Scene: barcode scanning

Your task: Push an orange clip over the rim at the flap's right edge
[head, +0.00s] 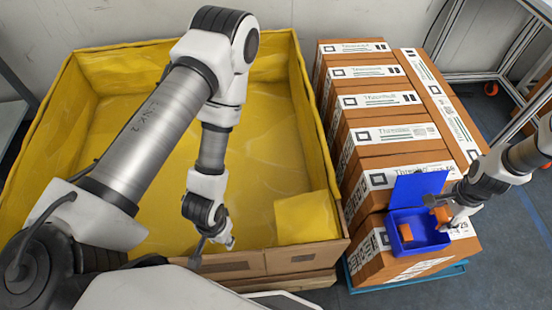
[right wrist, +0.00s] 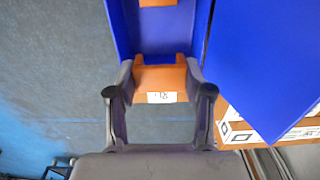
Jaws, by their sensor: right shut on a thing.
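An orange clip (right wrist: 160,78) with a small white label is gripped between the fingertips of my right gripper (right wrist: 160,90), which is shut on it. In the head view this clip (head: 441,215) is at the right side of the open blue box (head: 418,246). A second orange clip (head: 406,232) lies inside the box, and its edge shows at the top of the right wrist view (right wrist: 157,2). A yellow flap (head: 307,217) lies at the near right corner of the yellow-lined crate (head: 317,115). My left gripper (head: 213,252) hangs near the crate's front rim, its jaws unclear.
Several brown cartons (head: 375,101) with white labels stand in rows right of the crate. The blue box rests on the nearest cartons, with its blue lid (head: 416,187) raised. A metal rack (head: 490,40) stands at the back right. Grey floor shows at right.

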